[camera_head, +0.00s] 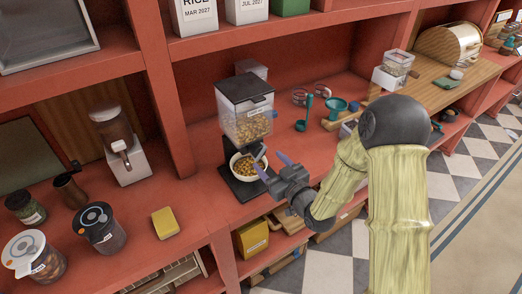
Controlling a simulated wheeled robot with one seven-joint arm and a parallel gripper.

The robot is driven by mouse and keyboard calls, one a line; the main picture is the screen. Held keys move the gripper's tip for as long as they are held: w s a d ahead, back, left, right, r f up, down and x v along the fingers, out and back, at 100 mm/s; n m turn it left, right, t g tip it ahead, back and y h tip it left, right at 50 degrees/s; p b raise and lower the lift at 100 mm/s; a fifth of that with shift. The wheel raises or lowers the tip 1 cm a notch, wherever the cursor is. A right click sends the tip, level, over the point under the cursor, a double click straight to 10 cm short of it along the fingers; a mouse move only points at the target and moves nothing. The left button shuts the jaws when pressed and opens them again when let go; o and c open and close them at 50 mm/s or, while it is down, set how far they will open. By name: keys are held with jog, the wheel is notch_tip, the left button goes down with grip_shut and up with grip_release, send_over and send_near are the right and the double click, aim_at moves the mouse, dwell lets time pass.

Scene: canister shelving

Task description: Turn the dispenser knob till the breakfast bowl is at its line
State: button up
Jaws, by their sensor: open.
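The dispenser (243,108) stands on the red shelf counter, with a clear hopper partly full of cereal on a dark stand. The breakfast bowl (236,172) is white and sits under the hopper on the dark base, with yellow-brown cereal in it. The bowl's line cannot be made out. My gripper (272,162) is open, with its bluish fingers in front of the dispenser at the bowl's right edge in the picture.
A second dispenser (117,143) stands to the left. A yellow sponge (165,222) and lidded jars (101,229) lie on the left counter. A green funnel (335,107) and scoops stand behind my arm to the right. A shelf divider (165,85) rises left of the dispenser.

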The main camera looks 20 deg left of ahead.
aim_at(262, 154)
jog(key=p+x, duration=0.1)
jog(key=x, duration=0.4)
jog(key=shift+w+a, duration=0.1)
jog(key=shift+a, duration=0.05)
jog(key=c, duration=1)
